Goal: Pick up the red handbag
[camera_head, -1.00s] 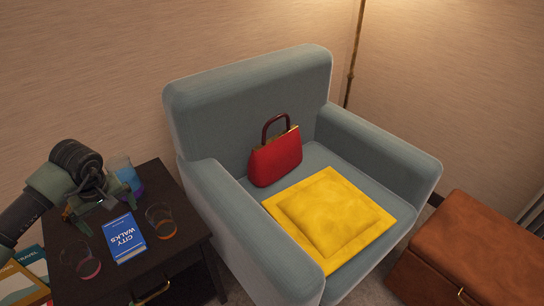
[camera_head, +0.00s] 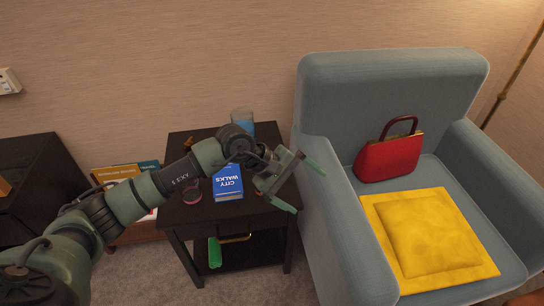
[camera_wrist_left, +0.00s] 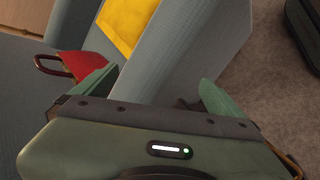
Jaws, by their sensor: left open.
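The red handbag (camera_head: 389,157) with a dark handle stands upright on the seat of the blue-grey armchair (camera_head: 334,215), leaning near the backrest. My left gripper (camera_head: 304,188) is open and empty. It is over the right side of the dark side table, beside the chair's left armrest and apart from the bag. In the left wrist view the bag (camera_wrist_left: 82,68) shows at upper left, partly hidden by a green finger. My right gripper is not in view.
A yellow cushion (camera_head: 428,236) lies on the seat in front of the bag. The armrest stands between my left gripper and the bag.

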